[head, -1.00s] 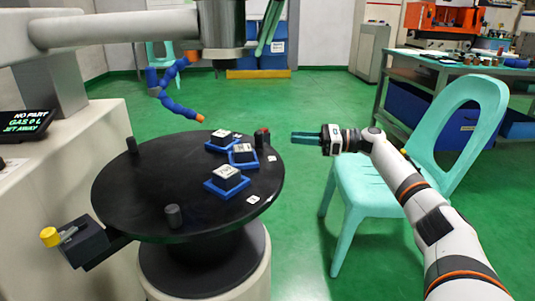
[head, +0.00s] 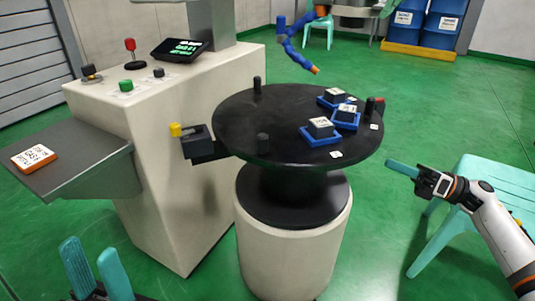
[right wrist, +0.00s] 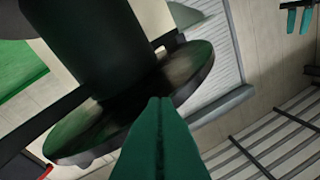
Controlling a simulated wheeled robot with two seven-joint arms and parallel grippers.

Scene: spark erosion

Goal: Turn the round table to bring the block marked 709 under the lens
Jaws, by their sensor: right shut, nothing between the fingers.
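The black round table (head: 230,112) carries three dark blocks with white labelled tops, each on a blue holder: a front block (head: 320,128), a middle block (head: 346,113) and a back block (head: 335,96). Their numbers are too small to read, so I cannot tell which is 709. Black pegs (head: 263,143) stand on the table. My right gripper (head: 392,165) is shut and empty, apart from the table's right edge. My left gripper (head: 92,268) is open and empty at the lower left; it also shows in the right wrist view (right wrist: 294,18).
A block with a yellow knob (head: 175,129) sits at the table's left edge. A blue hose with an orange tip (head: 316,70) hangs behind the table. The console (head: 205,170) and a shelf with a labelled orange-edged piece (head: 34,157) stand left. A teal chair (head: 480,180) is right.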

